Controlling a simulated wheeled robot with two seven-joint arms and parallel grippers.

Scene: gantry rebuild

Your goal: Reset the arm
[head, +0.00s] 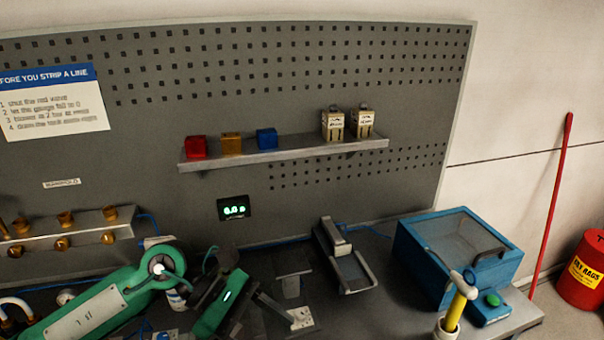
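My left arm (100,305), green with a pale plate on its side, comes in from the lower left and bends at a round joint above the bench. My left gripper (262,322) hangs over the front of the bench, pointing down and to the right. Its dark fingers look spread apart, with nothing seen between them. My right arm and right gripper are not in view.
A grey fixture (343,262) and a blue box with a clear lid (408,250) stand on the bench. A yellow-handled tool (455,311) stands at the front. Brass fittings (65,241) line the left. A shelf (285,154) holds coloured blocks. A red bin (585,275) stands right.

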